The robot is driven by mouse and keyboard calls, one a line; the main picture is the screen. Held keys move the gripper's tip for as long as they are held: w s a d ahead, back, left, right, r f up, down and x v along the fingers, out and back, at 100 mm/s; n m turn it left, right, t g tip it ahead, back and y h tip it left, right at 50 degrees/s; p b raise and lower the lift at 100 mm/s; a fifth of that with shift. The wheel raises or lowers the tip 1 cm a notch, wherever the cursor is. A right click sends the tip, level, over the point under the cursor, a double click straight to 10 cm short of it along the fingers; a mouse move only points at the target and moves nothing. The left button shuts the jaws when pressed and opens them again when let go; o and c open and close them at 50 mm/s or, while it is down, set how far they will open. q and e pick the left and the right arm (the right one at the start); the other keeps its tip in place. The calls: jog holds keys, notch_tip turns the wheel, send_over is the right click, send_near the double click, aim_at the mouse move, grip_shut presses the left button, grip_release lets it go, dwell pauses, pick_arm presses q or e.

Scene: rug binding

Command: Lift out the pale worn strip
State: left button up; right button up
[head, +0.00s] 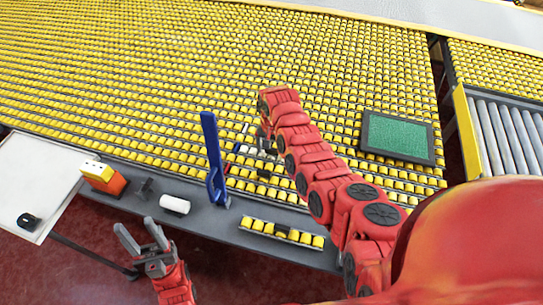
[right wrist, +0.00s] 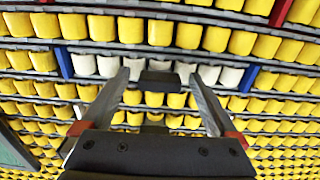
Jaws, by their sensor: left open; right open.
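The pale worn strip (right wrist: 180,68) is a row of off-white rollers among yellow rows, in the right wrist view. A dark block (right wrist: 160,79) sits at its middle, and a blue marker stands at each end. My right gripper (right wrist: 158,76) is open, its fingers on either side of the dark block; I cannot tell if they touch anything. In the head view, white bits of the strip (head: 244,149) show beside my right gripper (head: 262,142), which partly hides it. My left gripper (head: 140,234) is open and empty, in front of the grey ledge.
A yellow roller strip with a dark middle block (head: 308,238) lies on the grey ledge (head: 220,219). A green-topped panel (head: 398,136) lies on the rollers at right.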

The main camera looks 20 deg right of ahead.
grip_shut()
dwell(0.5)
jog(key=shift+w+r, duration=0.1)
jog(key=shift+r, duration=0.05)
